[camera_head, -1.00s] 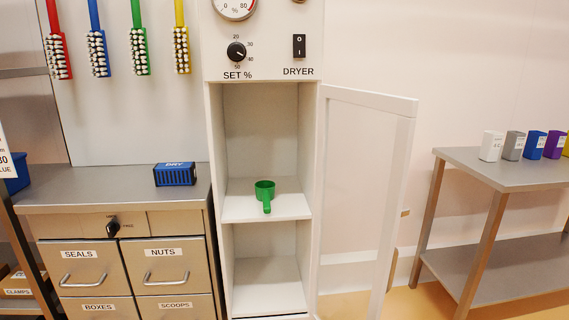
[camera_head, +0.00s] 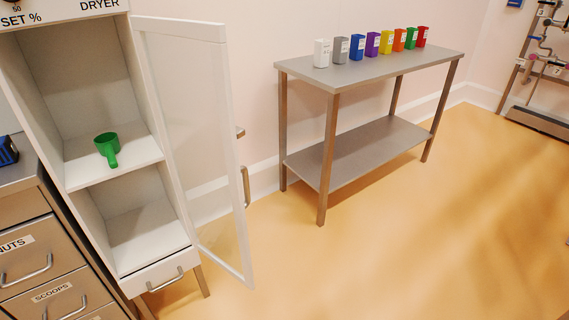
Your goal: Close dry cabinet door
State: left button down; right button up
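The dry cabinet (camera_head: 128,88) stands at the left of the head view, its front open. Its door (camera_head: 190,120) is a white frame with a clear pane, hinged on the cabinet's right side and swung wide open. A handle (camera_head: 245,186) shows near the door's free edge. A green scoop (camera_head: 107,148) sits on the cabinet's upper shelf. Neither of my grippers shows in the head view.
A steel table (camera_head: 360,75) with several coloured containers stands against the wall, right of the door. Drawers (camera_head: 40,265) adjoin the cabinet at left. A pipe rack (camera_head: 545,70) is far right. The floor (camera_head: 420,220) in front is clear.

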aim_at(215, 33)
jog(key=z, duration=1.3)
jog(key=i, duration=1.9)
jog(key=u, duration=3.5)
jog(key=i, duration=0.5)
jog(key=u, duration=0.55)
jog(key=k, duration=1)
jog(key=z, duration=0.3)
jog(key=i, duration=1.05)
jog(key=z, duration=0.05)
